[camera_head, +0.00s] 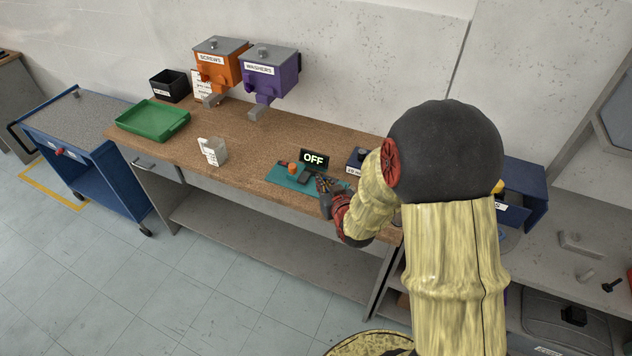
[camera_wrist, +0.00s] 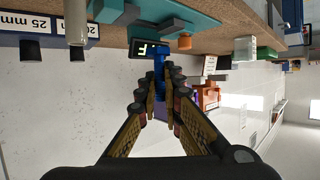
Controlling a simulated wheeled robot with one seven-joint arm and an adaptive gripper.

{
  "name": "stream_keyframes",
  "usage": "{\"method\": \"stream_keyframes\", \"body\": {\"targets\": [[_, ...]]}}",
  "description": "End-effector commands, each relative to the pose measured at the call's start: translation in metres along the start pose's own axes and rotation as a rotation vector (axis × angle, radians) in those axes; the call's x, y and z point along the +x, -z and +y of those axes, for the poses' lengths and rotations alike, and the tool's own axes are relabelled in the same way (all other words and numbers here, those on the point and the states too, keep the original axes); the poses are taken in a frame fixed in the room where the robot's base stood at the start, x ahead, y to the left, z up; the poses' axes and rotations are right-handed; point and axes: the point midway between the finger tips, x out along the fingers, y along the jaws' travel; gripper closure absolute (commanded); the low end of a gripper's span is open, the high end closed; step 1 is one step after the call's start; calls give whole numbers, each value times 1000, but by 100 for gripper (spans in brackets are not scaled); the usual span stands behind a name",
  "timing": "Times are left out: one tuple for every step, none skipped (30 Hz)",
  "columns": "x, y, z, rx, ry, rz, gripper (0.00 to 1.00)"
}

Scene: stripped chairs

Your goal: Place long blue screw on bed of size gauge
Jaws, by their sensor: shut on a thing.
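My gripper (camera_wrist: 160,80) is shut on the long blue screw (camera_wrist: 159,60), which stands out past the fingertips in the wrist view. In the head view my gripper (camera_head: 328,192) is beside the right end of the size gauge, partly hidden by my arm; I cannot make out the screw clearly there. The gauge has a teal base (camera_head: 282,178), an orange part (camera_head: 292,167), grey blocks and a black display (camera_head: 314,160) reading OFF. In the upside-down wrist view the teal base (camera_wrist: 205,30) and display (camera_wrist: 146,48) are close to the screw; I cannot tell whether they touch.
A white container (camera_head: 213,152) and green tray (camera_head: 153,118) stand on the wooden bench left of the gauge. A blue box (camera_head: 357,158) is right of the display. Orange SCREWS (camera_head: 217,68) and purple WASHERS (camera_head: 270,75) dispensers hang behind. The bench between container and gauge is clear.

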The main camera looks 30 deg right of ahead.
Motion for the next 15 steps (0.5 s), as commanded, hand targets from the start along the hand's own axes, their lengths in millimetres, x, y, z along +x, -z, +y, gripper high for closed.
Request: {"method": "stream_keyframes", "body": {"targets": [[-6, 12, 23, 10, -29, 2, 100], [-8, 15, 34, 16, -43, 1, 100], [-12, 20, 46, 21, -57, 0, 100], [-14, 23, 55, 26, -68, -1, 100], [-16, 26, 62, 29, -77, 0, 100], [-19, 28, 71, 32, -87, -1, 100], [-21, 30, 76, 34, -93, -1, 100], [-22, 32, 81, 36, -99, -1, 100], [-23, 33, 85, 37, -104, -2, 100], [-23, 33, 87, 38, -106, -2, 100], [-22, 34, 87, 39, -108, -3, 100], [-19, 33, 87, 39, -108, -3, 100], [-16, 32, 85, 39, -108, -4, 100], [-11, 31, 82, 39, -107, -5, 100], [-4, 31, 78, 39, -106, -4, 100]]}}
